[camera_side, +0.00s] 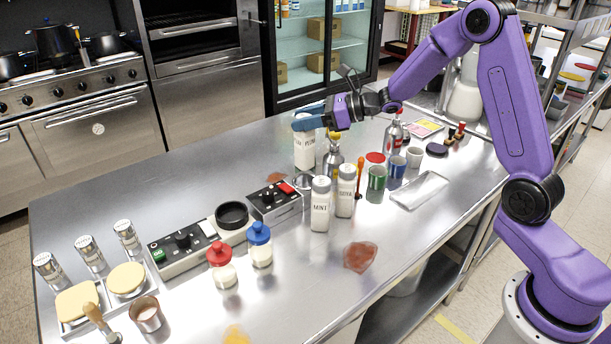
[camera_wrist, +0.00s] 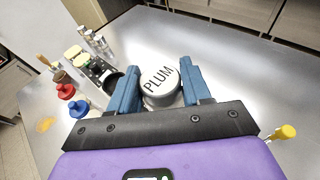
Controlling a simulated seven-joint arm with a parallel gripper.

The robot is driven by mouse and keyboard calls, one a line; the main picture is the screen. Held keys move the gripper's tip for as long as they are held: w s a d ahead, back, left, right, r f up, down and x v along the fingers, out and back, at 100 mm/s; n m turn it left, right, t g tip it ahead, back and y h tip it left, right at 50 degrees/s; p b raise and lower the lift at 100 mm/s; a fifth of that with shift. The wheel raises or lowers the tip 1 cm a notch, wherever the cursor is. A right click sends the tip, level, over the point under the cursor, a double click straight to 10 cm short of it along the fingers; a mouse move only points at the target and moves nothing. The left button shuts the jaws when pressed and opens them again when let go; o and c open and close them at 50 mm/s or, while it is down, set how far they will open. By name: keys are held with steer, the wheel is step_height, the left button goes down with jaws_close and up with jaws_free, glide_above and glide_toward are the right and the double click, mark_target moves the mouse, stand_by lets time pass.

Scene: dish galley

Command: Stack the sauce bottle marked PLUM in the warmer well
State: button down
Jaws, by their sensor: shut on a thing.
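The white PLUM sauce bottle (camera_side: 304,152) is upright at the far side of the steel counter, beyond the other bottles. My gripper (camera_side: 308,122) is shut on its top, with blue fingers on both sides. In the wrist view, the lid reading PLUM (camera_wrist: 160,82) sits between the fingers of my gripper (camera_wrist: 158,70). I cannot tell whether the bottle's base touches the counter. The warmer well appears to be the black-rimmed round opening (camera_side: 232,213) beside the control boxes, left of and nearer than the bottle. It shows partly in the wrist view (camera_wrist: 115,83), behind a finger.
A MINT bottle (camera_side: 320,208) and another white bottle (camera_side: 345,195) stand near the PLUM bottle. A control box (camera_side: 275,203) with a red switch is beside the well. Red (camera_side: 221,268) and blue-topped (camera_side: 260,248) jars stand in front. Cups (camera_side: 376,178) are to the right.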

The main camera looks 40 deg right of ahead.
mark_target(306, 152)
steer(key=shift+f, duration=4.55)
steer(key=shift+c, duration=2.4)
jaws_free()
